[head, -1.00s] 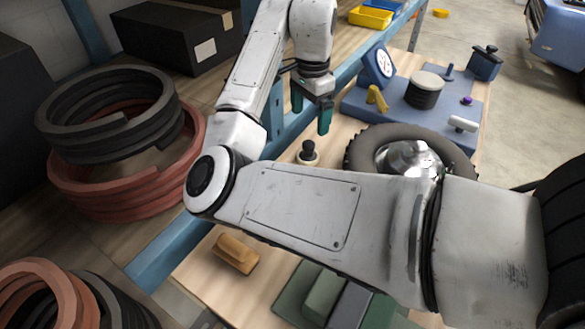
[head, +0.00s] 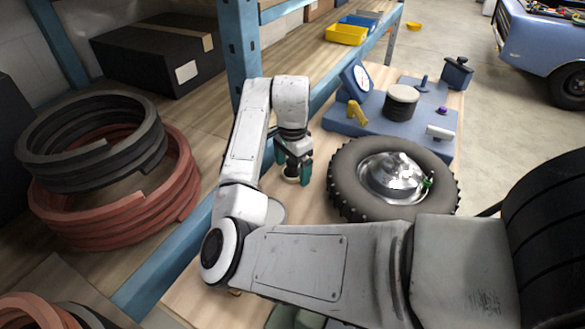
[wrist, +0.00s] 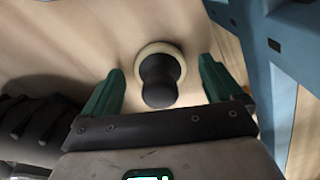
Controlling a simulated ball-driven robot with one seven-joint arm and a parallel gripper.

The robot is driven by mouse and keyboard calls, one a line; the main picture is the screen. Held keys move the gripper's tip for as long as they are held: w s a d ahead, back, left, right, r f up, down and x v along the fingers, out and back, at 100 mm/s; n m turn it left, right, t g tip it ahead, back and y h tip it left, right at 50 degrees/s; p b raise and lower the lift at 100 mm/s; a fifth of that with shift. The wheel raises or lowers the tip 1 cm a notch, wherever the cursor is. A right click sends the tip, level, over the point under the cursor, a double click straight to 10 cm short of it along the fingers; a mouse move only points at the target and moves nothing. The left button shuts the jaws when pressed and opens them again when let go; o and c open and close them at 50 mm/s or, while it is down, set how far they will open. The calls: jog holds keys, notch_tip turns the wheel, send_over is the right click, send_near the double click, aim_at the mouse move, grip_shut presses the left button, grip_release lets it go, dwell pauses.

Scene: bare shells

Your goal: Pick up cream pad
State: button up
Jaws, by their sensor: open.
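The cream pad (head: 291,180) is a small round cream disc with a black knob on top. It stands on the wooden bench, left of the wheel, and is partly hidden by my gripper in the head view. In the wrist view its cream rim (wrist: 158,47) shows around the dark knob. My gripper (head: 293,168) points down over it with green fingers. The wrist view shows the gripper (wrist: 161,66) open, one finger to each side of the knob with gaps between.
A wheel with a knobbly tyre (head: 345,190) lies just right of the pad. A blue shelf post (head: 238,50) stands close behind my gripper. A blue board (head: 375,122) with a gauge and knobs lies beyond the wheel. Coiled hoses (head: 115,195) lie at left.

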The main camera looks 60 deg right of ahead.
jog(key=shift+f, duration=0.2)
jog(key=c, duration=1.1)
